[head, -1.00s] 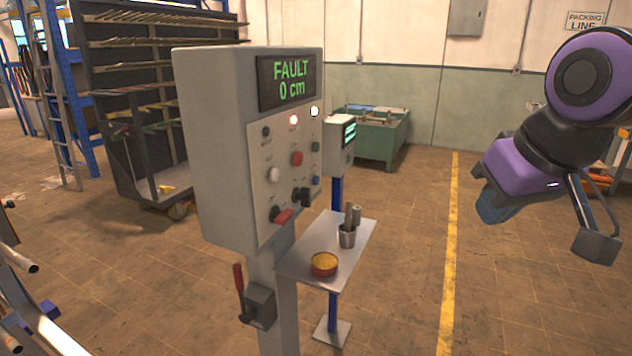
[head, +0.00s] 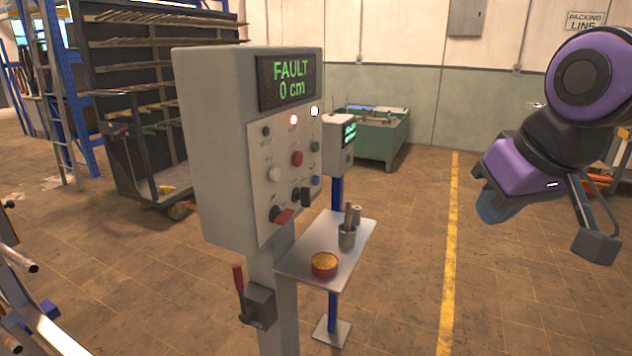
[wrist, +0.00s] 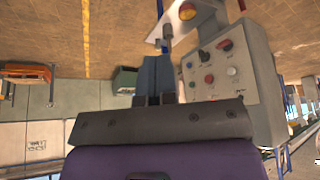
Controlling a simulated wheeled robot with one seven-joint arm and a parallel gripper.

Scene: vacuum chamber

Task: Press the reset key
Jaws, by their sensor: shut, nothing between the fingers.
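The grey control box (head: 215,150) stands on a post left of centre, its display (head: 287,80) reading "FAULT 0 cm". Its panel carries a red button (head: 297,158), a white button (head: 273,174), a green button (head: 315,146), a blue button (head: 316,181) and a red-handled switch (head: 284,216). Labels are too small to read, so I cannot tell which is the reset key. My gripper (head: 490,208) is right of the box, well apart from it. In the wrist view, its blue fingers (wrist: 155,75) are together and empty, with the panel (wrist: 217,75) beside them, upside down.
A red lever (head: 239,278) sticks out from the post. A second, smaller box (head: 338,158) stands behind. The floor between shelf and gripper is clear.

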